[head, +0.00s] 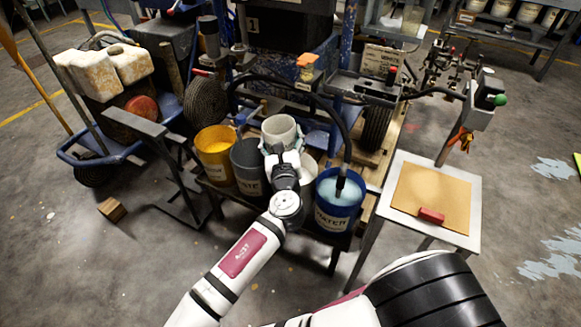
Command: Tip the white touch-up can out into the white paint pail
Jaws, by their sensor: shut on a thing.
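My gripper (281,148) is shut on a pale grey-white can (279,127), the white touch-up can. I hold it above the row of pails, roughly upright, its round mouth showing from above. Its contents are hard to make out. A white pail (308,170) shows partly below and right of my gripper, between the grey and blue pails; my gripper and wrist hide much of it. The can is apart from the white pail's visible rim, toward its upper left in the picture.
A yellow-filled pail (215,152), a dark grey waste pail (248,168) and a blue water pail (338,203) stand on the same rack. A black hose (345,140) arches down to the blue pail. A side table (398,213) at right holds a board and red block.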

